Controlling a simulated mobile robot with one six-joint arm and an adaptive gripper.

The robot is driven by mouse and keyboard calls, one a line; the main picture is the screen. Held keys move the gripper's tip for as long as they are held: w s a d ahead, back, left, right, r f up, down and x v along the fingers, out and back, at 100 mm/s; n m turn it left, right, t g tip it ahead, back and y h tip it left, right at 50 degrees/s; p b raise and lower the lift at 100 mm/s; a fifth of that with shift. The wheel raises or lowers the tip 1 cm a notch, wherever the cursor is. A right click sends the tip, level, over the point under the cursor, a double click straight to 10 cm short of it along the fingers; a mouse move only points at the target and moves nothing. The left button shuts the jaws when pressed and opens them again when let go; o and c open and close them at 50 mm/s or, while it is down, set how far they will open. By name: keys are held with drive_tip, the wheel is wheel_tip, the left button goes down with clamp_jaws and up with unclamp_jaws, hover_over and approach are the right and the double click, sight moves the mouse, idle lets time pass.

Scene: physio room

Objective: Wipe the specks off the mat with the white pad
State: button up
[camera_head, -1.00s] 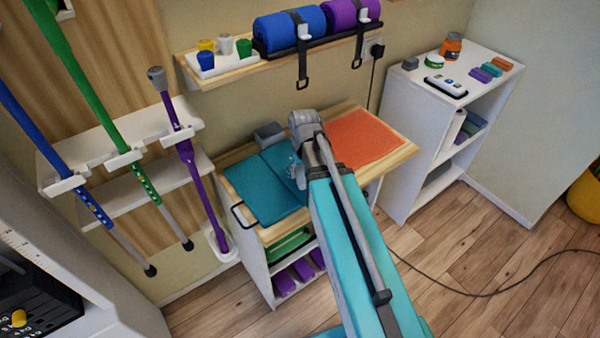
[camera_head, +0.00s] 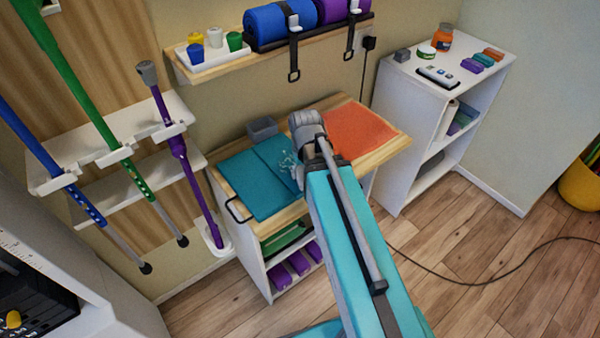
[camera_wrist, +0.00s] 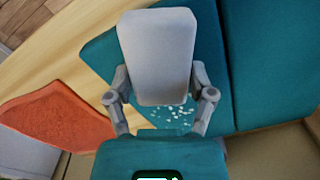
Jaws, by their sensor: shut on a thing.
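The teal mat (camera_head: 258,190) lies on the wooden top of a small cabinet, with a seam or fold between two panels. White specks (camera_head: 287,164) are scattered on its right panel, beside my arm. They also show in the wrist view (camera_wrist: 177,113), just past the pad. My gripper (camera_wrist: 160,100) is shut on the pale grey-white pad (camera_wrist: 155,55), which hides part of the mat. I cannot tell whether the pad touches the mat. In the head view my arm hides the pad and fingertips.
An orange mat (camera_head: 358,130) lies right of the teal one. A grey box (camera_head: 262,128) stands at the back edge. A shelf (camera_head: 215,70) with cups and rolls hangs above. Walking sticks (camera_head: 180,150) stand left, a white shelf unit (camera_head: 410,105) right.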

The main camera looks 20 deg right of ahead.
sight(283, 156)
drive_tip(key=shift+s+r, duration=0.1)
drive_tip(key=shift+s, duration=0.1)
drive_tip(key=shift+w, duration=0.2)
drive_tip(key=shift+w+a, duration=0.3)
drive_tip(key=shift+w, duration=0.55)
drive_tip(key=shift+w+a, duration=0.25)
drive_tip(key=shift+w, duration=0.55)
drive_tip(key=shift+w, duration=0.1)
drive_tip(key=shift+w+a, duration=0.3)
drive_tip(key=shift+w, duration=0.55)
drive_tip(key=shift+w+a, duration=0.25)
drive_tip(key=shift+w, duration=0.6)
drive_tip(key=shift+w, duration=0.1)
drive_tip(key=shift+w+a, duration=0.3)
drive_tip(key=shift+w, duration=0.5)
drive_tip(key=shift+w+a, duration=0.25)
drive_tip(key=shift+w, duration=0.55)
drive_tip(key=shift+w, duration=0.1)
